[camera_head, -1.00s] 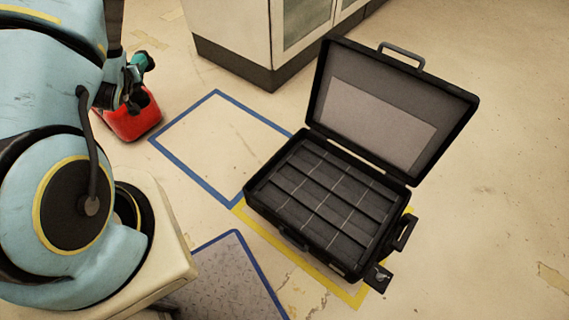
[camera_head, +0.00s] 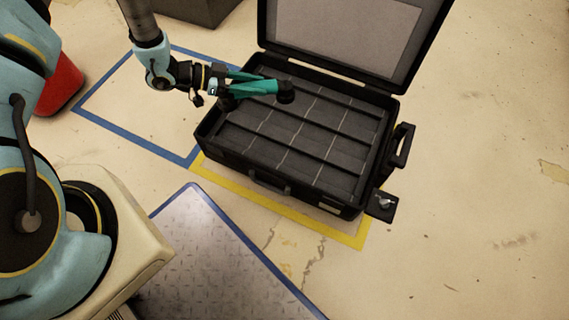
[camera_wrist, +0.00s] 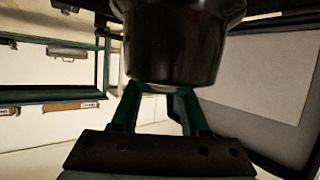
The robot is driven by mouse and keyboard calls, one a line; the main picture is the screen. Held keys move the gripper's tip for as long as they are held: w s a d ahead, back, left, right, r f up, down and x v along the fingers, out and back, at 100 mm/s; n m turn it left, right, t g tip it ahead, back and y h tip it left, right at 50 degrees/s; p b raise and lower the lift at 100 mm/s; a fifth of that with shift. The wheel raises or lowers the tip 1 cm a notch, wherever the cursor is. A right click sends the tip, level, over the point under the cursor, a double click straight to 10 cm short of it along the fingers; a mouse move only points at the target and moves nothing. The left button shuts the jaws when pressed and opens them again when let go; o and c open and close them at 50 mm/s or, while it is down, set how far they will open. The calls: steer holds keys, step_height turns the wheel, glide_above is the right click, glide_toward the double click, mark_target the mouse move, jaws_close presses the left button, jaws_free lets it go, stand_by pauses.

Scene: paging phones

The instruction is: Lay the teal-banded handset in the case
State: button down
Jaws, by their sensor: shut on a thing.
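The teal-banded handset (camera_head: 259,87) has black ends and is held in the air over the far left part of the open case (camera_head: 262,181). My gripper (camera_head: 240,82) is shut on it. In the wrist view a dark rounded part of the handset (camera_wrist: 175,45) fills the top middle, between the teal fingers of my gripper (camera_wrist: 155,103). The case lies open with its lid raised at the back. Its grey interior is split by dividers into several compartments, and those I can see are empty. The handset and gripper hide the case's far left corner.
A red bin (camera_head: 60,85) stands on the floor at the left. A blue-taped square (camera_head: 135,140) lies left of the case, and a metal plate (camera_head: 215,260) lies in front. Yellow tape (camera_head: 300,231) edges the case. The floor at the right is clear.

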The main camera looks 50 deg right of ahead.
steer(key=s+f+m+g+y+b, duration=0.6)
steer(key=s+f, duration=0.3)
steer(key=s, duration=0.3)
steer(key=shift+m+t+y, duration=0.3)
steer(key=shift+m+t, duration=0.1)
steer(key=shift+m, duration=0.2)
steer(key=f+b, duration=0.2)
steer(key=f, duration=0.1)
steer(key=f+b, duration=0.2)
steer(key=f, duration=0.1)
steer(key=f+b, duration=0.2)
steer(key=f, duration=0.1)
steer(key=shift+w+a+f+b, duration=0.1)
steer(key=shift+w+f+b, duration=0.2)
steer(key=shift+w+f, duration=0.1)
steer(key=shift+f, duration=0.2)
steer(key=shift+c, duration=2)
jaws_free()
